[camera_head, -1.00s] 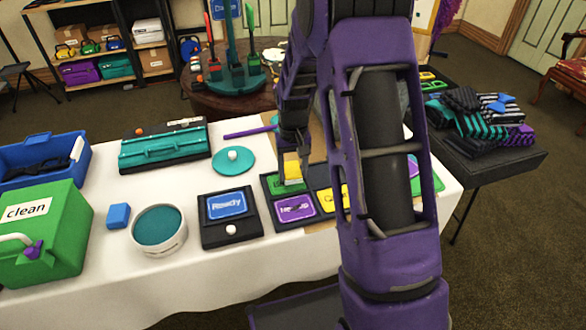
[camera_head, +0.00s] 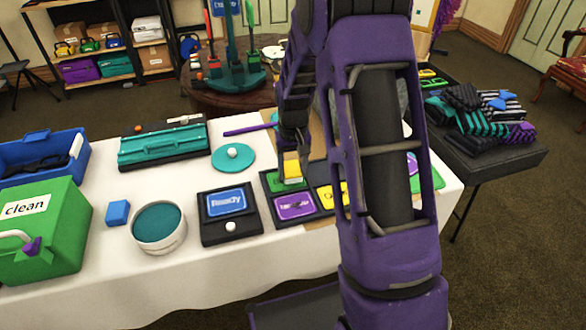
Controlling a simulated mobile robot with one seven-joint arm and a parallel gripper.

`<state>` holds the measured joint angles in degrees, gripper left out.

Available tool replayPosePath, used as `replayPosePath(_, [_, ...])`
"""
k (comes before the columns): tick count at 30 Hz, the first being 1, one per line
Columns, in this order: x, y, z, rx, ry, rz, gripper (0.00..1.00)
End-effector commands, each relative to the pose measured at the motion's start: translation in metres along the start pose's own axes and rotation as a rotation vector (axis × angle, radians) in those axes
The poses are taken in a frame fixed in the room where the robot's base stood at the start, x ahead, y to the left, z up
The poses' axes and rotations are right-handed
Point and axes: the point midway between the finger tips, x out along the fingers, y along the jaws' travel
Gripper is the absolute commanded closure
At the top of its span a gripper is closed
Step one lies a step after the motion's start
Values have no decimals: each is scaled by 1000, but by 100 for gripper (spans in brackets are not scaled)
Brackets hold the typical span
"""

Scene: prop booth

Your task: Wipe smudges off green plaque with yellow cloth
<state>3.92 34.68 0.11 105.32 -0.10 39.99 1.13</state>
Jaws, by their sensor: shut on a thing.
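My gripper (camera_head: 293,155) points down over the plaque tray in the middle of the table, partly hidden by my own purple arm. It is shut on the yellow cloth (camera_head: 292,168), which shows as a small pale-yellow block. The cloth is at the green plaque (camera_head: 286,183), covering part of it, and appears to touch it. The plaque lies in the back left cell of the dark tray (camera_head: 268,197). Smudges on the plaque cannot be made out from here. A purple plaque (camera_head: 294,206) lies in front of it, and a yellow plaque (camera_head: 345,194) is partly behind my arm.
A black stand with a blue "Ready" sign (camera_head: 226,202) is left of the tray. A white tub with a teal top (camera_head: 159,228), a blue block (camera_head: 117,212) and a green "clean" box (camera_head: 42,232) stand further left. A teal disc (camera_head: 233,158) with a white knob lies behind.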

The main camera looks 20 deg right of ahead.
Motion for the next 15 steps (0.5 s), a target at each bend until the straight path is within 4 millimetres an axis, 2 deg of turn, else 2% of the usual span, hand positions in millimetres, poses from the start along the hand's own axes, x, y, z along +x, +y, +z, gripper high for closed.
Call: replayPosePath(15, [11, 0, 0, 0, 0, 0, 100])
